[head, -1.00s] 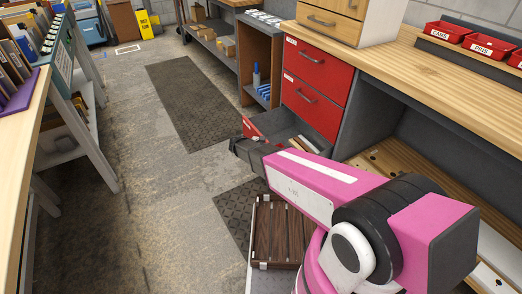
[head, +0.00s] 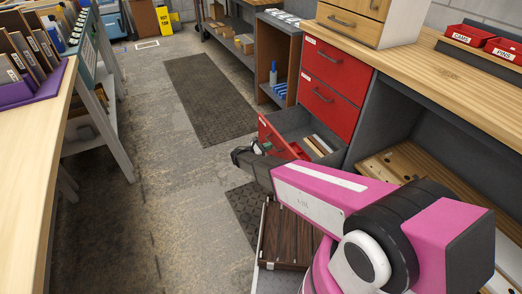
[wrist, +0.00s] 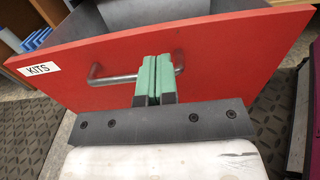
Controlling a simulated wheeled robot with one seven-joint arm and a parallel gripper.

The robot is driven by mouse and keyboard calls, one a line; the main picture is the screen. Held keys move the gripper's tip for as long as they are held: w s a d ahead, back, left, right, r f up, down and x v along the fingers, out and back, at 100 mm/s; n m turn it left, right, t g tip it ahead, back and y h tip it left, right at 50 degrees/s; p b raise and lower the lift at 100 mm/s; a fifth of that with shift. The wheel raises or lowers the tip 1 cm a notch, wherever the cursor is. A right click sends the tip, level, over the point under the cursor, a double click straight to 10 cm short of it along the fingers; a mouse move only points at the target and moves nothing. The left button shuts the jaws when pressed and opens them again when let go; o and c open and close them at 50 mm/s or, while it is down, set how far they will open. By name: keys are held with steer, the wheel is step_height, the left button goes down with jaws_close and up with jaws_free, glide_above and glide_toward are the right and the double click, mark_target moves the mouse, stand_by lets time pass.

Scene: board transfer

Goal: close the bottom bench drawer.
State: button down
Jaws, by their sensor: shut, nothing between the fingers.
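The bottom bench drawer (head: 274,135) is pulled well open below two closed red drawers, with several items lying inside it. The wrist view shows its red front (wrist: 230,50), with a "KITS" label at the left and a grey bar handle (wrist: 112,80). My gripper (wrist: 153,62) is shut, its green fingertips together and empty. They overlap the middle of the handle in the picture; whether they touch the handle or the drawer front cannot be told. In the head view the end of my pink arm is just left of and in front of the open drawer, and the fingertips are not clear.
The closed red drawers (head: 330,80) sit under the wooden bench top (head: 440,80). An open shelf bay with a perforated wooden board (head: 400,150) is to the right. A dark mat (head: 208,100) lies on the clear aisle floor. A table (head: 40,130) with binders stands at the left.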

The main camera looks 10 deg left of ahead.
mark_target(282, 141)
steer(key=shift+x, duration=3.2)
steer(key=x, duration=2.5)
steer(key=shift+a, duration=0.15)
steer(key=v, duration=1.4)
steer(key=s+d, duration=0.5)
steer(key=s, duration=0.2)
steer(key=x, duration=1.3)
steer(key=shift+w+d+f, duration=0.2)
steer(key=shift+w+f, duration=0.2)
steer(key=shift+f, duration=0.1)
